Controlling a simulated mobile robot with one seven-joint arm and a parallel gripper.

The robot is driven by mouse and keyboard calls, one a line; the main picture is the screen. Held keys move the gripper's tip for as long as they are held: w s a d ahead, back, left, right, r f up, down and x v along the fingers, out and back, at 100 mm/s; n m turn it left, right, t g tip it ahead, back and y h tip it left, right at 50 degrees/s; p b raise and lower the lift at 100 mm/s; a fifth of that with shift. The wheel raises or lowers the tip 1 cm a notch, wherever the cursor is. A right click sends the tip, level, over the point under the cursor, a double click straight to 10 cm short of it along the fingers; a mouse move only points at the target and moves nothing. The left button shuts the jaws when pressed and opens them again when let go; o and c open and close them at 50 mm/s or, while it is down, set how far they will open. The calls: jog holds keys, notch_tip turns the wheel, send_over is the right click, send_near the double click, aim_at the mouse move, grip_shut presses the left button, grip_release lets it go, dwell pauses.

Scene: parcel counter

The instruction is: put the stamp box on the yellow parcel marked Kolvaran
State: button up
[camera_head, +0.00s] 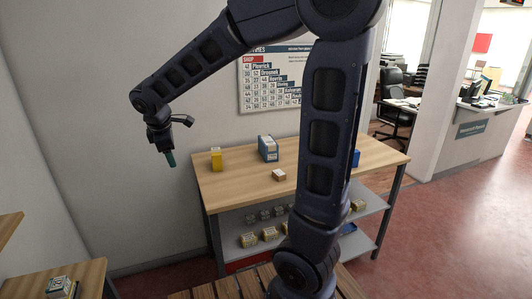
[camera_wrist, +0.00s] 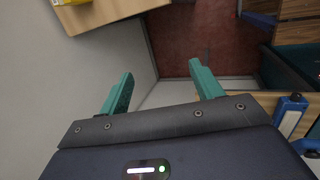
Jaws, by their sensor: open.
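A yellow parcel (camera_head: 216,159) with a pale top stands upright at the left end of the wooden counter; any name on it is too small to read. A small white and brown box (camera_head: 279,175) lies near the counter's front edge. Another small box with a pale, dark-marked top (camera_head: 59,284) sits on a low wooden surface at the lower left. I cannot tell which is the stamp box. My gripper (camera_head: 170,158) hangs in the air left of the counter. In the wrist view my gripper (camera_wrist: 162,70) has its green fingers wide apart with nothing between.
A blue parcel (camera_head: 268,149) stands on the counter (camera_head: 240,185), and another blue thing (camera_head: 356,158) is partly behind my arm. Several small yellowish boxes (camera_head: 269,234) are on the grey shelf below. A chart (camera_head: 270,78) hangs on the wall. Counter front has free room.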

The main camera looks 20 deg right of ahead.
jog(key=s+d+r+m, duration=0.2)
jog(key=s+d+m, duration=0.15)
jog(key=d, duration=0.45)
jog(key=s+d+r+m, duration=0.1)
jog(key=s+d+m, duration=0.1)
jog(key=d+m, duration=0.5)
jog(key=s+d+m+y, duration=0.1)
jog(key=s+d+m, duration=0.6)
jog(key=s+d, duration=0.3)
jog(key=shift+s+d+f+t, duration=0.4)
jog(key=shift+d+f, duration=0.05)
jog(key=shift+d, duration=0.6)
